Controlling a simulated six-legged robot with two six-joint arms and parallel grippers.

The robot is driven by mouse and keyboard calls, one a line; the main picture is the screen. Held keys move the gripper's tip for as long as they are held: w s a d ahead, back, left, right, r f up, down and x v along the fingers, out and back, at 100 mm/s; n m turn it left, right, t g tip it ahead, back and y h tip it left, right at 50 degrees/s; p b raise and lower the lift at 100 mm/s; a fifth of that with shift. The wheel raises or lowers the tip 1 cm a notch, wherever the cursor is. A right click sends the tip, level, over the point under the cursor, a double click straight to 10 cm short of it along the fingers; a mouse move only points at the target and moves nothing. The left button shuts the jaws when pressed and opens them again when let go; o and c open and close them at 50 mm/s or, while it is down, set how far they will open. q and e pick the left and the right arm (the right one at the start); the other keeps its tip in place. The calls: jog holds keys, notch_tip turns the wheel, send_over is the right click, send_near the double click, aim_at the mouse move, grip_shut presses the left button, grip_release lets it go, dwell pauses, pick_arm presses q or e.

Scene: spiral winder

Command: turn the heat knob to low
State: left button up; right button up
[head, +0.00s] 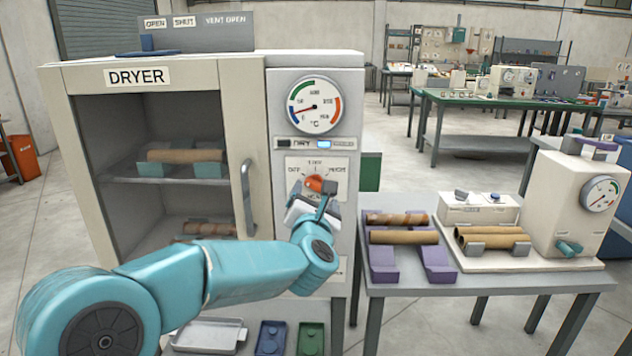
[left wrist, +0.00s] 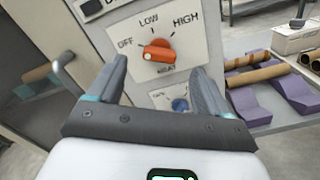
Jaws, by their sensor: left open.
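The orange heat knob (head: 314,183) is on a white plate on the front of the dryer (head: 352,110). In the left wrist view the knob (left wrist: 159,54) sits under the marks OFF, LOW and HIGH. Its bar lies nearly level, and a pale mark at its left end seems to point toward OFF. My left gripper (head: 316,197) is in front of the knob plate. In the left wrist view its two fingers (left wrist: 158,75) are open, with the knob ahead between them; I see no contact. My right gripper is not in view.
A round dial (head: 314,105) and a lit strip sit above the knob. A blue knob (left wrist: 180,104) is below it. The dryer door handle (head: 248,198) sticks out at left. A table at right holds tubes on purple cradles (head: 383,268) and a cream machine (head: 560,205).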

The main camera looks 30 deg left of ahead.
aim_at(316, 185)
pick_arm(q)
jog(key=p+x, duration=0.1)
jog(key=x, duration=0.6)
jog(key=c, duration=1)
